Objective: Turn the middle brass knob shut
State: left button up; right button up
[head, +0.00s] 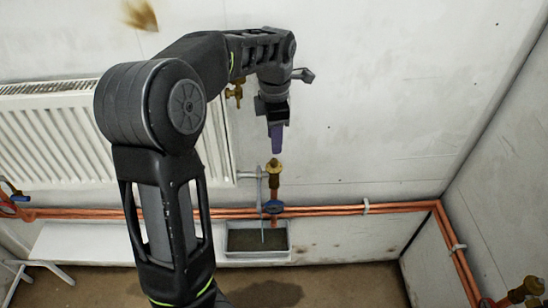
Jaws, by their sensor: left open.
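A brass knob (275,164) tops a brass valve on a short copper riser near the middle of the back wall. My left arm reaches over from the left, and its left gripper (277,151) points down with its purple fingers just above the knob in the picture. The gripper is open with nothing seen in it. A small gap shows between fingertips and knob; depth is hard to judge. Another brass fitting (236,92) sits higher, by the radiator's upper right. More brass fittings (525,290) show at the bottom right corner. My right gripper is not in view.
A white radiator (50,140) hangs at left, partly behind my arm. A thin pale streak drops into a grey tray (230,255). A white bench (80,243) stands at lower left.

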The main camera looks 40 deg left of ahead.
aim_at(274, 161)
pick_arm(q)
jog(key=shift+s+a+r, duration=0.1)
jog(key=shift+r, duration=0.1)
jog(key=shift+f, duration=0.1)
jog(key=shift+f, duration=3.9)
grip_shut()
